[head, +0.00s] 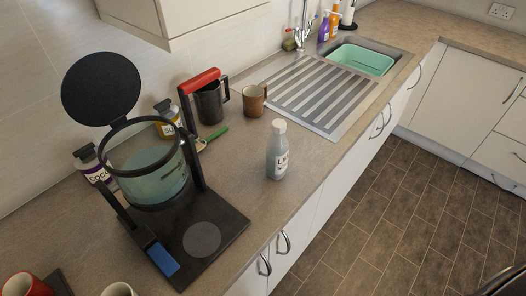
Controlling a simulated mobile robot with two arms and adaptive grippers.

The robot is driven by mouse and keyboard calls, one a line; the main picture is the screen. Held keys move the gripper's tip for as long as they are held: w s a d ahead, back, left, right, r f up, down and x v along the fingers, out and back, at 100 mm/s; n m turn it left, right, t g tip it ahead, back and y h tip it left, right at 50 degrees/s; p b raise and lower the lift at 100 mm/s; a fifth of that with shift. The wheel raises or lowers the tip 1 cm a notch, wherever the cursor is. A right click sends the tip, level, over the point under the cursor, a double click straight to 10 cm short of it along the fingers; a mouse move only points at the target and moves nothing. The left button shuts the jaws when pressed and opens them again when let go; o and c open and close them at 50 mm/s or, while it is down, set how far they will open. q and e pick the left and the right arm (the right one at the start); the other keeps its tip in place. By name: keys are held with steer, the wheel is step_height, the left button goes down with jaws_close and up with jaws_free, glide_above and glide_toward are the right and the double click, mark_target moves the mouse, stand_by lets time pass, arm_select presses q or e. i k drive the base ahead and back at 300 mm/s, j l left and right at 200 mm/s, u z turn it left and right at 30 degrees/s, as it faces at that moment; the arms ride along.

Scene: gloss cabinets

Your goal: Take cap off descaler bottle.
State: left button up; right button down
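A small bottle (277,158) with a pale, partly legible label stands upright on the counter, right of the black appliance. It looks like the descaler bottle. Its white cap (279,126) sits on top of the neck. Neither of my grippers shows in the head view, so I cannot see where they are relative to the bottle.
A black appliance (215,240) with a raised round lid and a glass vessel stands left of the bottle. Behind are a dark jug (211,104) and a brown mug (254,101). A ribbed drainer (318,92) lies beyond. Counter around the bottle is clear.

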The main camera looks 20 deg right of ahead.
mark_target(277, 146)
steer(key=k+l, duration=0.65)
steer(key=l, duration=0.15)
steer(key=z, duration=0.05)
